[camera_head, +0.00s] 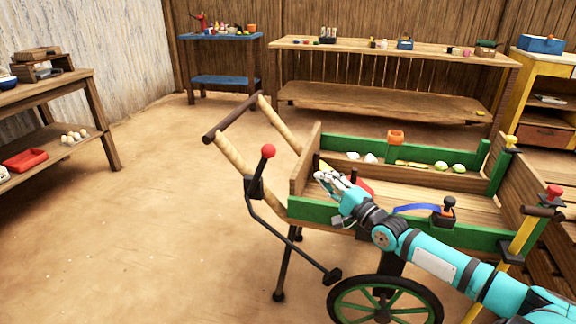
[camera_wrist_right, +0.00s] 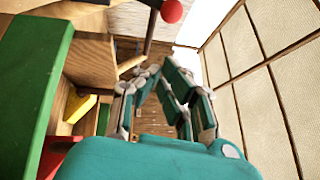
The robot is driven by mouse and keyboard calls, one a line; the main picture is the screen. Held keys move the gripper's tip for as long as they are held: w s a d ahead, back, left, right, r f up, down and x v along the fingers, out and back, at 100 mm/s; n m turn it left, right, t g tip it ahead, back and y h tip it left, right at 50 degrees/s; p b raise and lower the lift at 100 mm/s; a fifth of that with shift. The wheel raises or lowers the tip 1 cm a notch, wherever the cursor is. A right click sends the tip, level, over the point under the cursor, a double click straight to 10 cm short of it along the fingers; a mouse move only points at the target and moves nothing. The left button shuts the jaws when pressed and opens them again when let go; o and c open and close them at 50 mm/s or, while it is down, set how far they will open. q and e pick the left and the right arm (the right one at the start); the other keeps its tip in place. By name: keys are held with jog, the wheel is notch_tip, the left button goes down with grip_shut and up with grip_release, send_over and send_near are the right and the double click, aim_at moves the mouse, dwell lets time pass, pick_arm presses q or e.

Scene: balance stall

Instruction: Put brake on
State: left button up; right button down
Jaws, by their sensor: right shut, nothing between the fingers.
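The brake lever (camera_head: 254,185) stands upright at the left end of the green and wooden cart (camera_head: 290,178), with a red knob (camera_head: 268,151) on top. A bent black rod (camera_head: 285,243) runs from it down to a dark block (camera_head: 332,276) beside the spoked wheel (camera_head: 385,303). My right gripper (camera_head: 322,178) is shut and empty over the cart's near left corner, to the right of the lever and apart from it. In the right wrist view, the red knob (camera_wrist_right: 172,11) shows at the top, beyond my shut fingers (camera_wrist_right: 163,72). My left gripper is out of view.
The cart's wooden handle (camera_head: 228,122) reaches out to the left behind the lever. The dirt floor to the left is clear.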

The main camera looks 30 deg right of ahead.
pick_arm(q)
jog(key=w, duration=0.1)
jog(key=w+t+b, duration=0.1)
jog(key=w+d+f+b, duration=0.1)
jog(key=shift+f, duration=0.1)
pick_arm(e)
jog(key=w+a+r, duration=0.2)
jog(key=w+a, duration=0.1)
jog(key=w, duration=0.9)
jog(key=shift+a, duration=0.35)
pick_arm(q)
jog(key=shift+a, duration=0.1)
pick_arm(e)
jog(key=shift+r, duration=0.1)
